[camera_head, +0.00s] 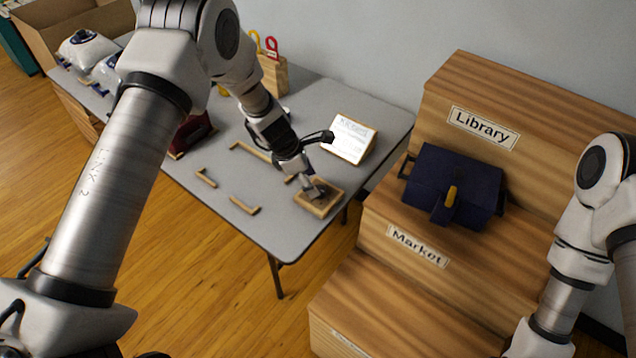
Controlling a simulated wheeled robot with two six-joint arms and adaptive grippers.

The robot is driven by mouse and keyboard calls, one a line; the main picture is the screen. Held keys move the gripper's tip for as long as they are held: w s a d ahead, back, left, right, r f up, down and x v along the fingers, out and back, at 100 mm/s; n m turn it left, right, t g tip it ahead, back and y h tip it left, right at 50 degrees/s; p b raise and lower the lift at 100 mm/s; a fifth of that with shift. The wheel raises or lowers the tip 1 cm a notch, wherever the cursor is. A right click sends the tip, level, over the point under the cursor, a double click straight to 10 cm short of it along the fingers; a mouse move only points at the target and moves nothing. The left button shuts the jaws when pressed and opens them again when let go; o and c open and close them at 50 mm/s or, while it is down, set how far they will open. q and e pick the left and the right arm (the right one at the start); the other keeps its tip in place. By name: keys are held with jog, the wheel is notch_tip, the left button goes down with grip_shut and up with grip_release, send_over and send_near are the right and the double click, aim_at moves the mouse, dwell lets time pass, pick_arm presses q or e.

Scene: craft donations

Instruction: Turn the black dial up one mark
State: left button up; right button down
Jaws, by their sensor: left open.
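A small wooden box (331,204) sits near the table's front right corner. Something dark shows on its top under my gripper, but I cannot clearly make out the black dial or its marks. My left gripper (314,191) is open and points down at the top of this box, its fingertips at or just above it. I cannot tell whether they touch the dial. My right arm comes in at the right edge, and its gripper is out of the picture.
The grey table (240,205) holds wooden corner strips (244,206), a white sign (350,138), a wooden holder with coloured handles (272,73) and white bags (88,50). Right of it, wooden steps labelled Library and Market (417,245) carry a dark blue bag (455,185).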

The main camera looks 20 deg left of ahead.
aim_at(319, 189)
pick_arm(q)
jog(key=x, duration=0.4)
jog(key=shift+w+d, duration=0.15)
jog(key=shift+w, duration=0.25)
jog(key=shift+s, duration=0.15)
jog(key=shift+s+r, duration=0.1)
jog(key=shift+c, duration=1.4)
jog(key=c, duration=0.9)
jog(key=shift+o, duration=0.2)
pick_arm(e)
jog(key=shift+w+d, duration=0.1)
jog(key=shift+w, duration=0.15)
